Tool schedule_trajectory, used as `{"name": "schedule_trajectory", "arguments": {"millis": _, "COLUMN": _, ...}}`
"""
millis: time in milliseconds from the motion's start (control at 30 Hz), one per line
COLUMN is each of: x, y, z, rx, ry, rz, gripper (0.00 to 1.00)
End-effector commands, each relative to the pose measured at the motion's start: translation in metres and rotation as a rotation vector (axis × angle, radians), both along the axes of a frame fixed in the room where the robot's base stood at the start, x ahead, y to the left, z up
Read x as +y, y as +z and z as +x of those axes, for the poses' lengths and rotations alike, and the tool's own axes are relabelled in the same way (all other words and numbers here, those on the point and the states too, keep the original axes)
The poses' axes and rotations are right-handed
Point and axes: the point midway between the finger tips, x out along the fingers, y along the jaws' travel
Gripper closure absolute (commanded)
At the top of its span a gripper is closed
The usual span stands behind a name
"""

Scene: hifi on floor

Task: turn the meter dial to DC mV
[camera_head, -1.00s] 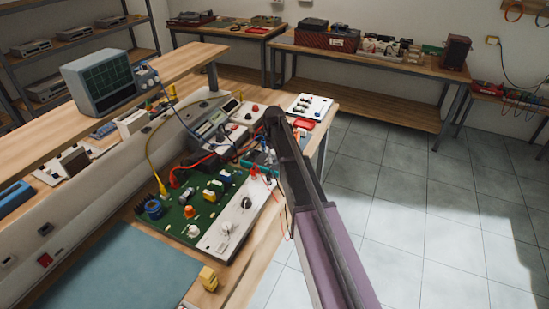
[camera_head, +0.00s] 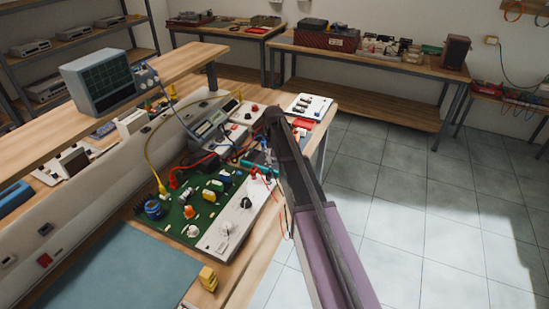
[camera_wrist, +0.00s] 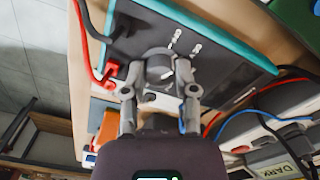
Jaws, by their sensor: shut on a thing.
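The meter (camera_wrist: 225,70) has a dark face and a teal edge, and fills the upper middle of the wrist view. Its round grey dial (camera_wrist: 158,58) has a paler raised middle. My gripper (camera_wrist: 160,80) is shut on the dial, one finger on each side. White marks show on the face around the dial, but they are too small to read, so the setting cannot be told. In the head view the meter's teal edge (camera_head: 262,168) shows beside my arm, which hides the dial and the fingertips.
A red plug (camera_wrist: 110,68) and a black lead run into the meter beside the dial. A green circuit board (camera_head: 178,222) with several parts lies on the bench to the left. Bench instruments (camera_head: 208,128) and loose cables crowd the area behind. Open floor lies to the right.

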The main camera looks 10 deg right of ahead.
Motion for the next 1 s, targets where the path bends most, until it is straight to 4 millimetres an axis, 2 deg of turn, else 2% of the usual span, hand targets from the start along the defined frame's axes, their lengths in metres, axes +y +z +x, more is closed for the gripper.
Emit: {"name": "schedule_trajectory", "arguments": {"millis": 1000, "x": -0.0011, "y": -0.0002, "z": -0.0009, "rx": 0.0, "ry": -0.926, "rz": -0.002, "gripper": 1.0}}
